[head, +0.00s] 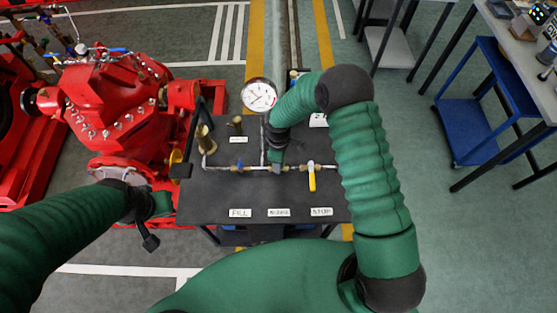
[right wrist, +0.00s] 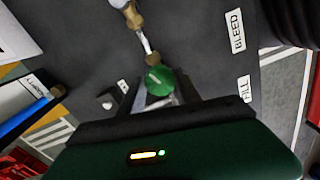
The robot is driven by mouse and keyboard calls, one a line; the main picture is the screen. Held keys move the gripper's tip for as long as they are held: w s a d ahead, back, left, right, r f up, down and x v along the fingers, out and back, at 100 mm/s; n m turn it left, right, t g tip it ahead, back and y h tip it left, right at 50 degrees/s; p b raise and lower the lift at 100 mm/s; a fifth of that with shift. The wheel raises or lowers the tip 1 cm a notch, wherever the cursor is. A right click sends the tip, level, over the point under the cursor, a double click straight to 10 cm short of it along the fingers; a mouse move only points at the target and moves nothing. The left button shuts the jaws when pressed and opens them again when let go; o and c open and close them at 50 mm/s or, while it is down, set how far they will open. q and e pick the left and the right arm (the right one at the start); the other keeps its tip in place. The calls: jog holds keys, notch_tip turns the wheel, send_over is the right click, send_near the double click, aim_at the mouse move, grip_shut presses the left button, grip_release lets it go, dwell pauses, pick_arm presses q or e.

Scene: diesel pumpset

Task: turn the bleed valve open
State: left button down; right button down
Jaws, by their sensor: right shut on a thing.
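The bleed valve has a green handle (right wrist: 159,81) in the right wrist view, on a thin pipe with brass fittings (right wrist: 133,17). My right gripper (right wrist: 162,97) is shut on this handle, one finger on each side. In the head view my right gripper (head: 277,168) is over the middle of the pipe line on the dark panel (head: 210,195) and hides the valve. The white BLEED label (right wrist: 238,31) lies to the right in the wrist view. My left gripper (head: 166,206) is empty, its fingers apart, at the panel's left edge.
A pressure gauge (head: 259,95) stands behind my right gripper. A blue-handled valve (head: 240,168) is to its left and a yellow-handled valve (head: 312,178) to its right. A red pump (head: 110,95) is at left. A blue cart (head: 468,130) stands at right.

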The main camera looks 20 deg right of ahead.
jog(key=shift+w+a+r, duration=0.1)
jog(key=shift+w+r, duration=0.05)
jog(key=shift+w, duration=0.15)
jog(key=c, duration=1.2)
grip_release()
jog(key=o, duration=0.4)
jog(key=shift+c, duration=0.2)
jog(key=shift+s, duration=0.1)
notch_tip(320, 180, up, 16)
jog(key=b, duration=0.1)
jog(key=shift+r, duration=0.25)
